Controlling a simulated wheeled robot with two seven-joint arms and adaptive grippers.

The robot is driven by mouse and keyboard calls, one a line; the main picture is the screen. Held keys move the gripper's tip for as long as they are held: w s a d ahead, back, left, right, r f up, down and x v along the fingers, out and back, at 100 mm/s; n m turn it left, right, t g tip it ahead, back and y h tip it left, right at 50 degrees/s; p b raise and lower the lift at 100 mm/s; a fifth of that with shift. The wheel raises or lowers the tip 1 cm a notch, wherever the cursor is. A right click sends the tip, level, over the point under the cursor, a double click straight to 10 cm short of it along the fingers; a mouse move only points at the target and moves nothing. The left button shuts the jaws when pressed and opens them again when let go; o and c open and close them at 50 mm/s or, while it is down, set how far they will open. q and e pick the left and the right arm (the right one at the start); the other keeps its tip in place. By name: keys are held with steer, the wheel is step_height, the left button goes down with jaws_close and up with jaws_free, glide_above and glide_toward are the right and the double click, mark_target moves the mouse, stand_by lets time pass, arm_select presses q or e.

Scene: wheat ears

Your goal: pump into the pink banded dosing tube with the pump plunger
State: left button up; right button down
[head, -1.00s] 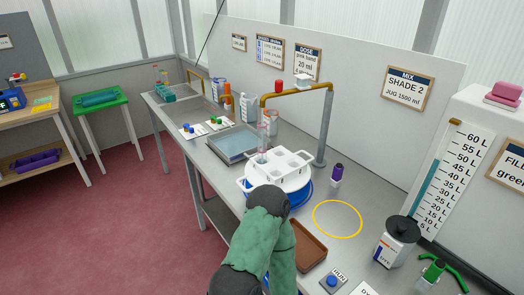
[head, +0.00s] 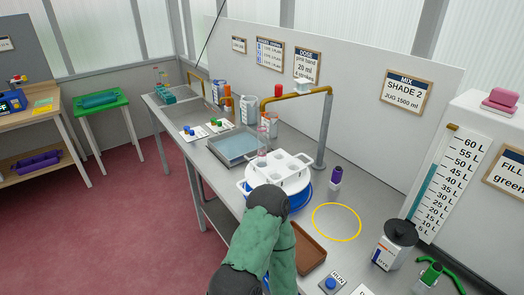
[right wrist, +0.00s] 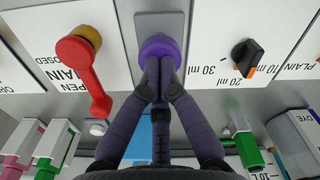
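A clear tube with a pinkish tint (head: 262,158) stands upright in the white round rack (head: 291,180), near the pipe outlet. I cannot make out its band or liquid level. In the right wrist view, the purple pump plunger (right wrist: 158,47) is mounted on a grey plate. My right gripper (right wrist: 158,65) has its fingers together, their tips against the plunger; they do not straddle it. Beside it, a black dial (right wrist: 246,58) points near the 20 ml mark. My left gripper cannot be made out; a green-sleeved arm of mine fills the bottom middle of the head view.
A red lever (right wrist: 85,75) is left of the plunger. The yellow ring (head: 337,222) is empty.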

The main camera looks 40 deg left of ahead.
steer(key=shift+r+p, duration=1.15)
steer(key=shift+r, duration=0.5)
steer(key=shift+f, duration=0.2)
steer(key=shift+f+b, duration=2.3)
steer(key=shift+f, duration=0.65)
steer(key=shift+s+r, duration=0.1)
steer(key=shift+r, duration=0.05)
steer(key=shift+r+p, duration=2.4)
steer(key=shift+r, duration=0.6)
steer(key=shift+f, duration=0.25)
